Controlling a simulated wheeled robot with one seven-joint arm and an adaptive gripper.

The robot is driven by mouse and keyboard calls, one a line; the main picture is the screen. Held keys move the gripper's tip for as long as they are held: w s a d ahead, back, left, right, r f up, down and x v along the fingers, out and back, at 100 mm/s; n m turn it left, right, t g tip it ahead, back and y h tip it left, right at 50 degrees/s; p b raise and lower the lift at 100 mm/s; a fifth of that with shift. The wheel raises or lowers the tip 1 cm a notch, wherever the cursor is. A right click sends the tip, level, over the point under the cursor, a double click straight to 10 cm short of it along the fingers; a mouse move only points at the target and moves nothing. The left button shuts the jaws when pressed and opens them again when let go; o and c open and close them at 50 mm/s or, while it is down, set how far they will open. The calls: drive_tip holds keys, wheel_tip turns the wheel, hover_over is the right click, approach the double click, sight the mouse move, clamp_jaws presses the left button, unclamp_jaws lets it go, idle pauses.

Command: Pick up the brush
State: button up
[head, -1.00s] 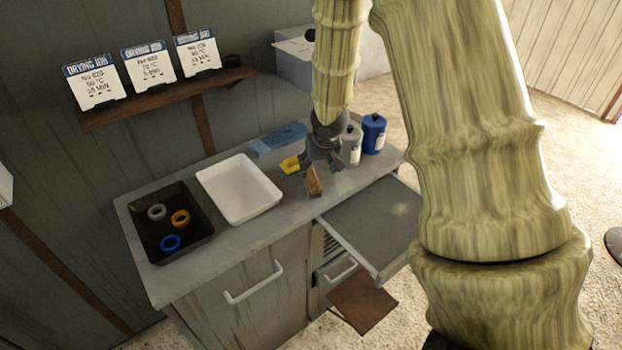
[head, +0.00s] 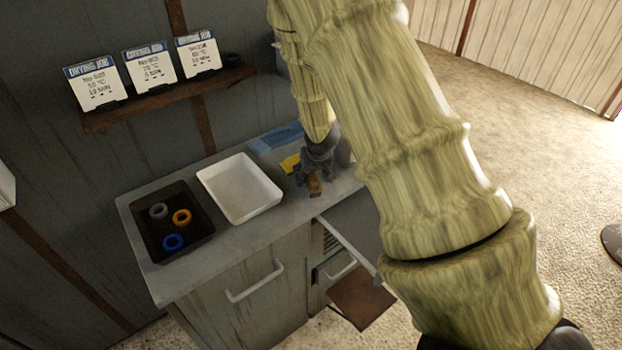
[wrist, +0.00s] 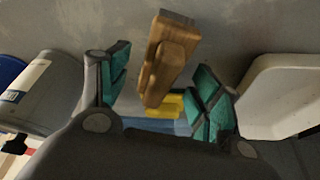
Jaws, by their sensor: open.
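The brush (head: 314,188) is a brown wooden block with a raised grip, on the grey counter (head: 222,239) near its front edge. In the wrist view the brush (wrist: 166,55) shows between and beyond the two teal-padded fingers. My gripper (head: 315,179) is just over the brush in the head view and partly covers it. In the wrist view my gripper (wrist: 162,70) is open, with a visible gap between each finger and the brush. I cannot tell how far the fingertips are above the counter.
A white tray (head: 262,208) stands left of the gripper, and a dark tray (head: 145,238) with three rings is farther left. A yellow item (head: 289,163) and a blue item (head: 275,138) lie behind. A grey canister (wrist: 45,95) is close by.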

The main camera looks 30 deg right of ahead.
drive_tip(key=shift+x, duration=1.3)
drive_tip(key=c, duration=1.2)
drive_tip(key=shift+c, duration=0.3)
drive_tip(key=shift+r, duration=0.15)
drive_tip(key=shift+r+b, duration=0.3)
drive_tip(key=shift+r, duration=1.3)
drive_tip(key=s+a+b, duration=0.3)
drive_tip(key=s, duration=0.4)
drive_tip(key=s+a+r+b, duration=0.1)
drive_tip(key=s+a+b, duration=0.2)
drive_tip(key=s, duration=0.4)
drive_tip(key=shift+s+a+r, duration=0.15)
drive_tip(key=shift+a+r, duration=0.15)
drive_tip(key=shift+a, duration=0.35)
